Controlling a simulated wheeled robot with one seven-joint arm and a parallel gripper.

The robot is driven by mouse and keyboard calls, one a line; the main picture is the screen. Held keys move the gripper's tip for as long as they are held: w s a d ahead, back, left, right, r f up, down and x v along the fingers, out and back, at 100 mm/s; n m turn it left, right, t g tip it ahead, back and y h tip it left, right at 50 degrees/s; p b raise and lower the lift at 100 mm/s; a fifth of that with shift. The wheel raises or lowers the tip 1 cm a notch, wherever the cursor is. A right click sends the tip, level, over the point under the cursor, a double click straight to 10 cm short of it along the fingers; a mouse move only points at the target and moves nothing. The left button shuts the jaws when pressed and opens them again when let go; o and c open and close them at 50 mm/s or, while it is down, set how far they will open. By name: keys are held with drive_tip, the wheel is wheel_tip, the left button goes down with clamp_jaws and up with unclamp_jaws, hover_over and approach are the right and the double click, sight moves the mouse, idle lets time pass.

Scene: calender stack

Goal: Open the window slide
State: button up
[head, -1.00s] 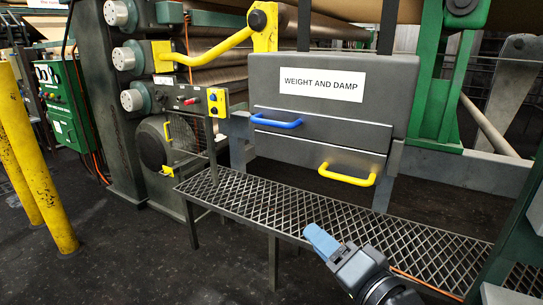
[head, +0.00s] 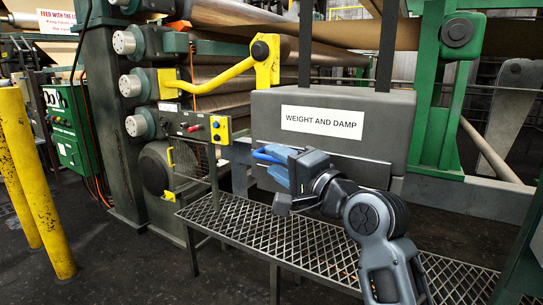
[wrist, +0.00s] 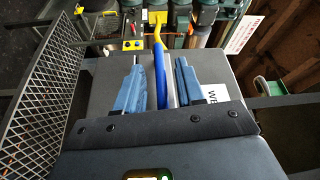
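The grey box (head: 330,97) labelled "WEIGHT AND DAMP" stands behind the mesh walkway. Nothing in view is marked as the window slide. A blue handle (head: 262,156) on the box front is partly covered by my gripper (head: 275,167) in the head view. In the wrist view the blue handle (wrist: 159,75) lies between the two blue fingers of my gripper (wrist: 160,65), with gaps on both sides. My gripper is open and holds nothing. My arm hides the lower box front, where a yellow handle showed earlier.
A mesh walkway (head: 240,222) runs below the box and shows at left in the wrist view. A yellow lever (head: 215,76) and a small button panel (head: 220,130) are left of the box. Yellow posts (head: 38,190) stand at far left, with open floor between.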

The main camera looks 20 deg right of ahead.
drive_tip(key=shift+x, duration=1.2)
clamp_jaws()
